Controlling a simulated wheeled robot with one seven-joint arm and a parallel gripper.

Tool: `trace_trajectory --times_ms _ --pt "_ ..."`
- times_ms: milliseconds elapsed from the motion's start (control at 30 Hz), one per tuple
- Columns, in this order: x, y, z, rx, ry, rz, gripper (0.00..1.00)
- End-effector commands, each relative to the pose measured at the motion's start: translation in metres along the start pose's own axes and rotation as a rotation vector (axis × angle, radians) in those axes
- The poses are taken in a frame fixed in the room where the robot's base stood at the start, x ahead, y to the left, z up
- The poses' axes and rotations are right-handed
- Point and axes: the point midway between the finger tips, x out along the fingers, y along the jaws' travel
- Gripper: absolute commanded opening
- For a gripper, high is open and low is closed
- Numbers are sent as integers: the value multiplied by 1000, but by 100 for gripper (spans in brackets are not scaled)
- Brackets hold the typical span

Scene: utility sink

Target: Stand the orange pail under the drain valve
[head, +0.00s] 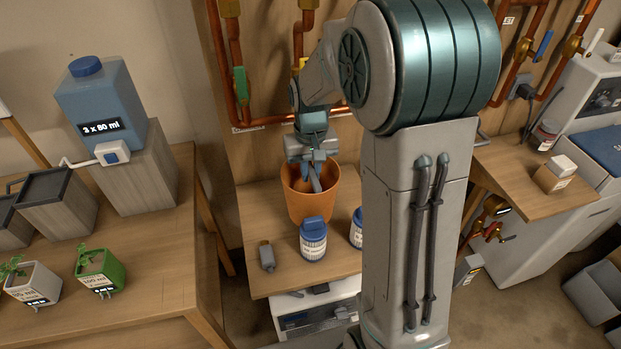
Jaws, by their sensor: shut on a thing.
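The orange pail (308,209) is upright at the middle wooden table, toward the back. My gripper (314,182) reaches down into its mouth, with a finger inside the pail, and is shut on it, it seems at the wall. I cannot tell whether the pail's base touches the tabletop.
Blue-lidded jars (313,243) and a small grey bottle (267,257) stand in front of the pail. Copper pipes (240,122) run along the back panel. The left bench (150,270) carries planters and a blue tank. A grey bin (600,292) is on the floor at right.

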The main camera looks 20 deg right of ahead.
Motion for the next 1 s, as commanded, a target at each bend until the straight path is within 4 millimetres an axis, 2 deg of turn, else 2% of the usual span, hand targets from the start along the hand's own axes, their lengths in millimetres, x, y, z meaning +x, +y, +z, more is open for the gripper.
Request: trace_trajectory --times_ms 100,200,600,633,700,1000 --pt "20 0 1 0 -5 0 0" --pt "30 0 1 0 -3 0 0" --pt "37 0 0 0 -1 0 0" --pt "37 0 1 0 -2 0 17" --pt "36 0 1 0 -2 0 36" --pt "34 0 0 0 -2 0 36"
